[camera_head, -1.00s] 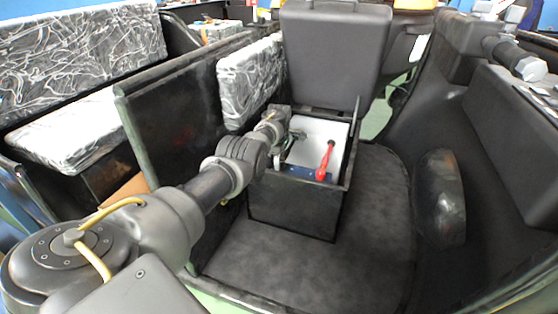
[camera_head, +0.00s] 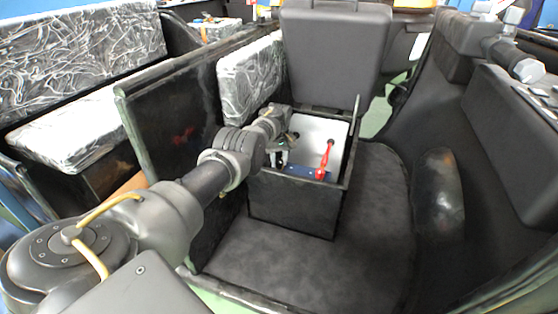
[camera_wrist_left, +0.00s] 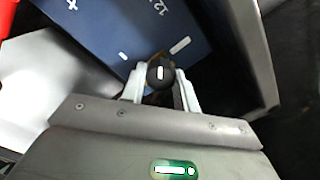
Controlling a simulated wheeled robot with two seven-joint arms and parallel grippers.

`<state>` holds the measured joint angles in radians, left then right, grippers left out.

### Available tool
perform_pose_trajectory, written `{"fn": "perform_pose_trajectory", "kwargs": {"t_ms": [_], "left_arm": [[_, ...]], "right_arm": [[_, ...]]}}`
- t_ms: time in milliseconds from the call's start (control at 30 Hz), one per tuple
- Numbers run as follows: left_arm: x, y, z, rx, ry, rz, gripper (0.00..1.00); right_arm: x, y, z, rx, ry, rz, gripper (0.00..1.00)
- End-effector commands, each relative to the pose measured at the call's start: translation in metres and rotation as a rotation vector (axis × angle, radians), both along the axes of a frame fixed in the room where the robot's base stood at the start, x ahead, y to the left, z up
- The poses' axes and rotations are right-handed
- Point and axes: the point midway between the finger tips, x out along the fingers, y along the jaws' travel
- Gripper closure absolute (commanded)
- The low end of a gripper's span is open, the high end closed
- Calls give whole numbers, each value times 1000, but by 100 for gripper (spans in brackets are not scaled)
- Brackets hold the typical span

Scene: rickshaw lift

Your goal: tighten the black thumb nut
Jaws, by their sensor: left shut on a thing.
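The black thumb nut (camera_wrist_left: 160,74) is a small round knob with a white mark, at the edge of a blue battery (camera_wrist_left: 120,30) in the left wrist view. My left gripper (camera_wrist_left: 160,86) has its two pale fingers on either side of the nut and is shut on it. In the head view my left gripper (camera_head: 281,152) reaches into the left side of an open black box (camera_head: 290,208). The battery (camera_head: 308,172) shows there as a blue strip; the nut cannot be made out there. My right gripper is not in view.
A raised black seat (camera_head: 335,50) is behind the box, and open floor (camera_head: 300,270) lies in front.

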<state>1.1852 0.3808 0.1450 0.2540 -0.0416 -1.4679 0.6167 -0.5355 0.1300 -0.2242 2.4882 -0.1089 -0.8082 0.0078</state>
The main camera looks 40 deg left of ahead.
Motion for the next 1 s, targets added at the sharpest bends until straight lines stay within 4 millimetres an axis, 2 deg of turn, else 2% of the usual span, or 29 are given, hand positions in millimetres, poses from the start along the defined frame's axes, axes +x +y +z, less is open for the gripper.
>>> {"fn": "perform_pose_trajectory", "kwargs": {"t_ms": [600,1000], "left_arm": [[0,0,0,0,0,-573,93],[0,0,0,0,0,-816,93]], "right_arm": [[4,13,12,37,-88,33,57],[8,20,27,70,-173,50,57]]}}
